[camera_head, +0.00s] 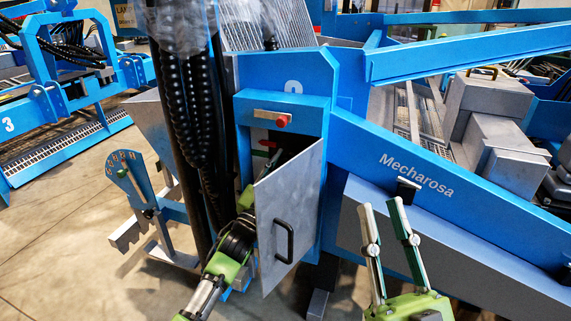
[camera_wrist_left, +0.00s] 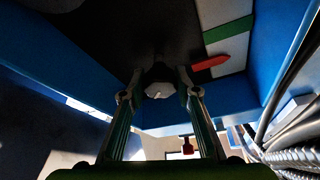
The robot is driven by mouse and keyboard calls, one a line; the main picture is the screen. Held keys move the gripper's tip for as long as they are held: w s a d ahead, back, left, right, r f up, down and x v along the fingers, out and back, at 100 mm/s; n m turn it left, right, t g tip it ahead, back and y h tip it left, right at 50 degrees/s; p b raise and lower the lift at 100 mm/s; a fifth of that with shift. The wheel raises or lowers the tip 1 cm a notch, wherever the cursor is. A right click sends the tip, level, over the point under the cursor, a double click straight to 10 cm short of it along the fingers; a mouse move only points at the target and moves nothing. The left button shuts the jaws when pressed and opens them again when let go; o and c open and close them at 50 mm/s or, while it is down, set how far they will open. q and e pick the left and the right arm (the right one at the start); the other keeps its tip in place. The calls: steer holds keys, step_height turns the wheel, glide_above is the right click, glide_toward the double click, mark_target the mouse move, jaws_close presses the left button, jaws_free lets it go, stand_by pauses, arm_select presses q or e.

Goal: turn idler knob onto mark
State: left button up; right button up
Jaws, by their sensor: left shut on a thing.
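The idler knob (camera_wrist_left: 158,88) is a dark round knob with a pale face inside the blue cabinet in the left wrist view. My left gripper (camera_wrist_left: 158,92) has its fingers on either side of it and is shut on it. A red pointer (camera_wrist_left: 210,62) lies to the right of the knob on a pale plate (camera_wrist_left: 233,58). The green mark (camera_wrist_left: 228,29) is a band across this plate, above the pointer and apart from it. In the head view my left gripper reaches behind the open door, its tips hidden. My right gripper (camera_head: 381,205) is open and empty at lower right.
The grey cabinet door (camera_head: 289,215) with its black handle (camera_head: 283,242) stands open beside my left arm. A red button (camera_head: 282,121) sits above the opening. Black hoses (camera_head: 190,110) hang to the left. A blue beam (camera_head: 430,180) marked Mecharosa slopes behind my right gripper.

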arm_select(q)
steer(key=shift+n+y, duration=0.3)
steer(key=shift+n, duration=0.5)
steer(key=shift+n+t+y, duration=0.3)
steer(key=shift+n+t, duration=0.1)
steer(key=shift+n, duration=0.2)
steer(key=shift+f, duration=0.1)
arm_select(e)
steer(key=shift+w+f+g, duration=0.3)
steer(key=shift+f, duration=0.2)
steer(key=shift+w+f+g, duration=0.3)
steer(key=shift+f, duration=0.2)
arm_select(q)
steer(key=o, duration=1.1)
arm_select(e)
steer(key=shift+r, duration=0.25)
